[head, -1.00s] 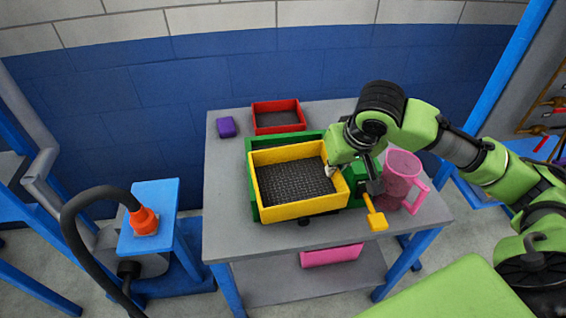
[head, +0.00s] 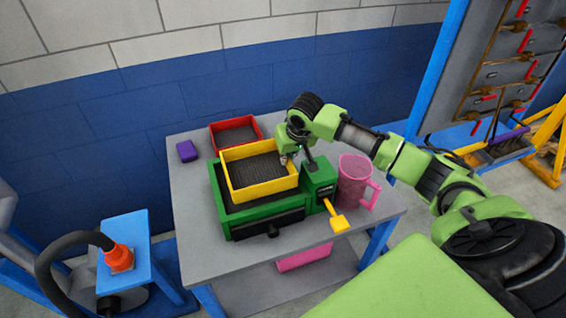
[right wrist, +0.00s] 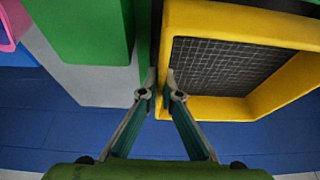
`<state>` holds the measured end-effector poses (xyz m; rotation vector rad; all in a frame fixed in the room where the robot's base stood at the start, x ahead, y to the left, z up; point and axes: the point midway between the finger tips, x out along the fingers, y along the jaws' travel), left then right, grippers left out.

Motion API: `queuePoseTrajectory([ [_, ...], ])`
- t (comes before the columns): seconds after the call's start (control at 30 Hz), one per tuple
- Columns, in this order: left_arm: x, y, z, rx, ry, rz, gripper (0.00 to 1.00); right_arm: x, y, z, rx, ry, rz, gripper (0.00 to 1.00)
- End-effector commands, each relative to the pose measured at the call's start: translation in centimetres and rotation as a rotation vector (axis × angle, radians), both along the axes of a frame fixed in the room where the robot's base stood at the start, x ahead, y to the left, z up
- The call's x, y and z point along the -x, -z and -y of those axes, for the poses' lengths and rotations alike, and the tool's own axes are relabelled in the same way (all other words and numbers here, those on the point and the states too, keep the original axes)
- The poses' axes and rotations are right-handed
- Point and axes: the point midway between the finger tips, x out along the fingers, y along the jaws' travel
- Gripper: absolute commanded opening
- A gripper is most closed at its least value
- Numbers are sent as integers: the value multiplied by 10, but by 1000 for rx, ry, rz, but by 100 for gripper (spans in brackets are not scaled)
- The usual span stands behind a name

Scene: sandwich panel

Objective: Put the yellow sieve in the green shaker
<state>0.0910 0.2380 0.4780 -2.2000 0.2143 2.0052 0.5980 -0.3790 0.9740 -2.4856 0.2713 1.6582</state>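The yellow sieve (head: 265,190), a square tray with a dark mesh floor, is at the back part of the green shaker (head: 240,215). The shaker's front shows uncovered; I cannot tell whether the sieve touches it. My right gripper (head: 290,158) is at the sieve's right wall. In the right wrist view my right gripper (right wrist: 161,88) has one finger inside and one outside the wall of the yellow sieve (right wrist: 205,108), closed on it. The green shaker (right wrist: 85,30) lies to the left there. My left gripper is out of view.
A red sieve (head: 221,146) stands behind the yellow one, a purple block (head: 187,150) at the table's back left. A pink pitcher (head: 352,180) stands right of the shaker, beside its yellow lever (head: 338,222). A pink box (head: 303,258) lies on the lower shelf.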

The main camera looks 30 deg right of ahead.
Motion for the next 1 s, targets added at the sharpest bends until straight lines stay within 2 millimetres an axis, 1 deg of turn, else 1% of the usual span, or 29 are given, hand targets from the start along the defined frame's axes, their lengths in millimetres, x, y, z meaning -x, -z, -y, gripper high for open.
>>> queuePoseTrajectory([
  [0.07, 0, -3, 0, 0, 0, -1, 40, -8, 6, -1, -1, 2, 2, 0],
  [0.27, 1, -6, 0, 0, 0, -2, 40, -17, 19, -4, -2, 1, 2, 0],
  [0.4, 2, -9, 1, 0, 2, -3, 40, -16, 40, -3, 0, 1, -1, 0],
  [0.5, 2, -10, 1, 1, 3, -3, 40, -16, 48, -3, 0, 0, 1, 0],
  [0.87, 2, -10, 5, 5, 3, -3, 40, -16, 53, -3, -1, 1, 2, 0],
  [0.9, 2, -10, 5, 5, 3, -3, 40, -16, 53, -3, 0, 0, 2, 11],
  [1.0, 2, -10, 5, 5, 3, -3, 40, -16, 53, -3, 0, 0, 2, 11],
])
